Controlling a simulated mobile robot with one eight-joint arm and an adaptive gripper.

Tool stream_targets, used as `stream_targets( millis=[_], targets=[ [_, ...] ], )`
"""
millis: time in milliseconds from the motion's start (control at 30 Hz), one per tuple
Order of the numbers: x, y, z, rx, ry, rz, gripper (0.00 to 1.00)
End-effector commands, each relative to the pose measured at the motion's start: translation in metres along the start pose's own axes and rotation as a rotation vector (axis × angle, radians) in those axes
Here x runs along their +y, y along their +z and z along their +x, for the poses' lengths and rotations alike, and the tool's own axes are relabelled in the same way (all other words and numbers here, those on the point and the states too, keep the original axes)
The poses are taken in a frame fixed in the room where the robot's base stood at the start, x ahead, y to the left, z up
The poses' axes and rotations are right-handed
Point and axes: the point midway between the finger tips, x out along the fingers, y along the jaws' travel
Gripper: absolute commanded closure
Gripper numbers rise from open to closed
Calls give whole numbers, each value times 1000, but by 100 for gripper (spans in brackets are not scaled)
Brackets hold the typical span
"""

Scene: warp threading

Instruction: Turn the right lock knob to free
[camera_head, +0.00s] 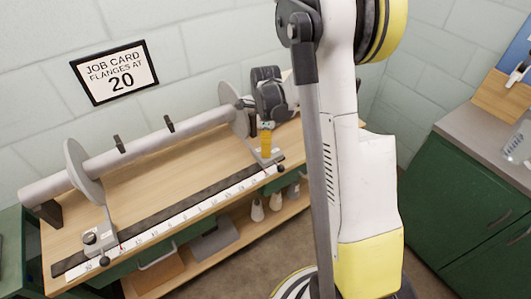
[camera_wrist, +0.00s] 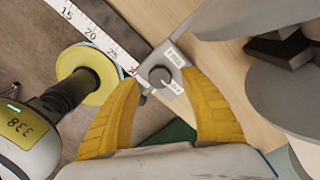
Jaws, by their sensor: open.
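In the wrist view the right lock knob (camera_wrist: 160,76) is a small dark round knob on a grey bracket (camera_wrist: 177,76) beside the ruler. White labels lie beside it; the upper one seems to read FREE, the lower one LOCK. Which label the knob points at is too small to tell. My gripper (camera_wrist: 161,82) is open, its two yellow fingers on either side of the knob, with no clear contact. In the head view my gripper (camera_head: 266,139) points down over the right flange's foot (camera_head: 270,158), and the knob is hidden or too small to make out.
The right flange (camera_head: 234,108) and left flange (camera_head: 84,172) sit on a long grey beam (camera_head: 155,143). A left knob (camera_head: 90,238) stands by the ruler (camera_head: 165,222). A job card (camera_head: 115,72) reads "FLANGES AT 20". A green cabinet (camera_head: 470,200) stands right.

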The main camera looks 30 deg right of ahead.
Motion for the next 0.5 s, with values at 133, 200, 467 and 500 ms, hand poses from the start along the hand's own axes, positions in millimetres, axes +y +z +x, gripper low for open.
stream_targets(
  millis=[133,200,467,500],
  targets=[
    [0,0,19,0,0,-1,48],
    [0,0,22,0,0,-1,48],
    [0,0,23,0,0,-1,48],
    [0,0,23,0,0,-1,48]
  ],
)
